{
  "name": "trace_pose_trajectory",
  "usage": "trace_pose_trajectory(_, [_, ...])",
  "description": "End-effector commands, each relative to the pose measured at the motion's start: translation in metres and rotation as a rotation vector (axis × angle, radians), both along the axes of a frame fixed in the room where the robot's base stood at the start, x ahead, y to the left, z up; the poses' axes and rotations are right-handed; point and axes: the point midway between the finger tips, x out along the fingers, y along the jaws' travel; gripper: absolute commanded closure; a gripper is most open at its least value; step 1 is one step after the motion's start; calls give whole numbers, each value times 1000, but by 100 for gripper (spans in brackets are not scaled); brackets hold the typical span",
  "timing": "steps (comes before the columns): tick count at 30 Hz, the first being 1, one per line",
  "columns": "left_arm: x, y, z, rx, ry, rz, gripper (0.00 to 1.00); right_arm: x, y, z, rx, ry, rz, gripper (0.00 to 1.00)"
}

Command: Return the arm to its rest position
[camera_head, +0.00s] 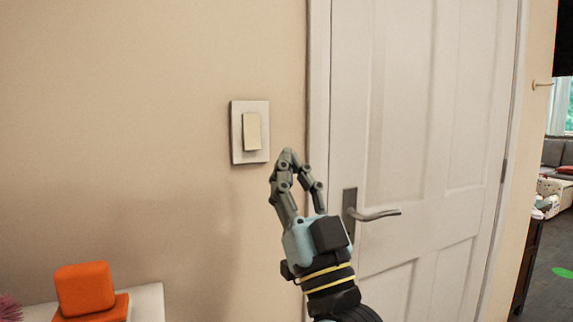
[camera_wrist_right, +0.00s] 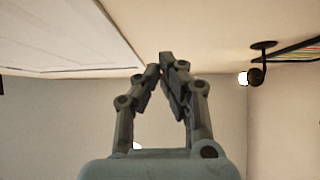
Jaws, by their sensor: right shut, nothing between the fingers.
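My right gripper (camera_head: 288,158) is shut and empty, raised in front of the wall and the door edge. It also shows in the right wrist view (camera_wrist_right: 161,68), where its fingertips meet with nothing between them. In the head view its tips appear just right of and below a light switch (camera_head: 252,131), a pale rocker on a white plate on the wall. The switch appears clear of the fingers, though the exact distance is hard to tell. My left gripper is not in view.
A white panelled door (camera_head: 420,110) with a metal handle (camera_head: 375,214) stands behind my right gripper. An orange block-like object (camera_head: 85,289) sits on a white surface (camera_head: 150,303) at lower left. A room with a sofa (camera_head: 553,153) opens at far right.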

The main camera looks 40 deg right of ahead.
Motion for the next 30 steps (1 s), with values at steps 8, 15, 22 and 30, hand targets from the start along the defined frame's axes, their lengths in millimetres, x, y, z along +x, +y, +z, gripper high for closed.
trace_pose_trajectory(8, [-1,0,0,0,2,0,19,0,0,1,0,0,0,100])
trace_pose_trajectory(15, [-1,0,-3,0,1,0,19,0,0,-6,-1,9,0,100])
trace_pose_trajectory(22, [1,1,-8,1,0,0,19,28,0,-117,-34,261,1,100])
trace_pose_trajectory(30, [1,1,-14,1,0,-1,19,22,1,-345,-55,815,61,100])
